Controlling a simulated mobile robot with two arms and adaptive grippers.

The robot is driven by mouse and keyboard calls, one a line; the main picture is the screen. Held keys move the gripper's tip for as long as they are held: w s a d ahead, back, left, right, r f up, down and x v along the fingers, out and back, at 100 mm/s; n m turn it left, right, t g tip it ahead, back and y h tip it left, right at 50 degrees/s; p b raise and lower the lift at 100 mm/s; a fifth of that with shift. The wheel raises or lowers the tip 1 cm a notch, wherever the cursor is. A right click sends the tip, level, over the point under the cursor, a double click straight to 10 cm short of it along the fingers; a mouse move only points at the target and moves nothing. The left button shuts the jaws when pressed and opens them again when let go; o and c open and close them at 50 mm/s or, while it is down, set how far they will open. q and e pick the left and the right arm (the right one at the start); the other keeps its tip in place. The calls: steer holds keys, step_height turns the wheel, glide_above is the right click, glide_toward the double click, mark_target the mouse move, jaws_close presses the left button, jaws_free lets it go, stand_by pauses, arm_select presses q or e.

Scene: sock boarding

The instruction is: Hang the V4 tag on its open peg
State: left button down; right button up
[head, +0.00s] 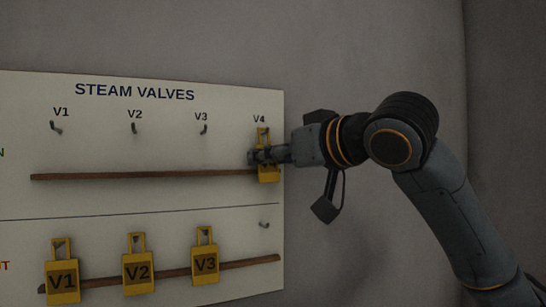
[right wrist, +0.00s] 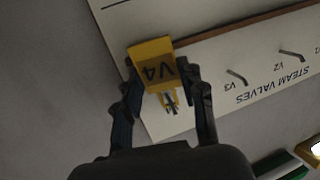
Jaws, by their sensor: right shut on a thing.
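The yellow V4 tag (head: 268,174) is upright in front of the upper row of the board, under the V4 label. My right gripper (head: 258,156) is shut on it and hides part of its front. In the right wrist view the V4 tag (right wrist: 152,62) sits between both fingers (right wrist: 160,68), its lettering upside down. The upper V4 peg (right wrist: 170,101) shows at the tag's loop; I cannot tell whether the loop rests on it. The lower V4 peg (head: 264,224) is bare. My left gripper is not in view.
The white STEAM VALVES board (head: 105,198) has bare upper pegs for V1 (head: 56,129), V2 (head: 134,128) and V3 (head: 203,129). Tags V1 (head: 62,281), V2 (head: 138,273) and V3 (head: 205,264) hang below. A brown rail (head: 140,176) crosses under the upper pegs.

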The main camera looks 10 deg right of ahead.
steer(key=o, duration=0.8)
